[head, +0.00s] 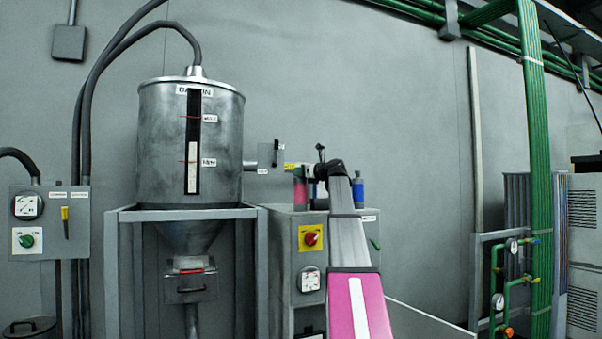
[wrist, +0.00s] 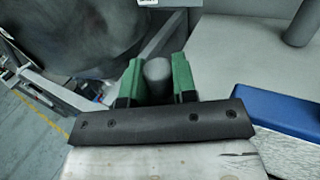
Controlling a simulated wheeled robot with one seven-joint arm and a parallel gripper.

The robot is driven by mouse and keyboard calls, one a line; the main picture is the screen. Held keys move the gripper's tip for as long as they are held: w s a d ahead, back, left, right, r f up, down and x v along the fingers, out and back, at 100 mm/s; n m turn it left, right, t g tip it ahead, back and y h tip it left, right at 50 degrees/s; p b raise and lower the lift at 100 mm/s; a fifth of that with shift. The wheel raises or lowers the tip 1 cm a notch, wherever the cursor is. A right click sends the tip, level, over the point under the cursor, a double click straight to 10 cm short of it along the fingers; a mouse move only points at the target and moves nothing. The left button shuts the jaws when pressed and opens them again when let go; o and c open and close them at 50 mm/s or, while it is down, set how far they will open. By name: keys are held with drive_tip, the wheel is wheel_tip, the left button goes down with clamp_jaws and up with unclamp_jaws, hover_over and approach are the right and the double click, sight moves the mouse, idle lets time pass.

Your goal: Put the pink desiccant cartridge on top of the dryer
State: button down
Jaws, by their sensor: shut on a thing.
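A pink cartridge (head: 300,192) with a greyish top stands upright in the head view, over the left part of the top of the grey dryer cabinet (head: 285,240). My gripper (wrist: 156,82) has green fingers, shut on a grey round-ended cylinder (wrist: 157,70) in the wrist view. Only that grey end shows between the fingers, so its body colour is hidden there. In the head view my arm reaches the cabinet top just right of the pink cartridge and hides the fingers. I cannot tell from the colours alone whether the held cylinder is the pink cartridge.
A blue cartridge (head: 358,190) stands right of my arm. A large metal hopper (head: 160,130) on a frame stands to the left, close by in the wrist view (wrist: 75,40). A blue-edged thing (wrist: 285,108) lies at right in the wrist view. Green pipes (head: 540,150) rise at far right.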

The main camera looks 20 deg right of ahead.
drive_tip(key=c, duration=0.8)
unclamp_jaws()
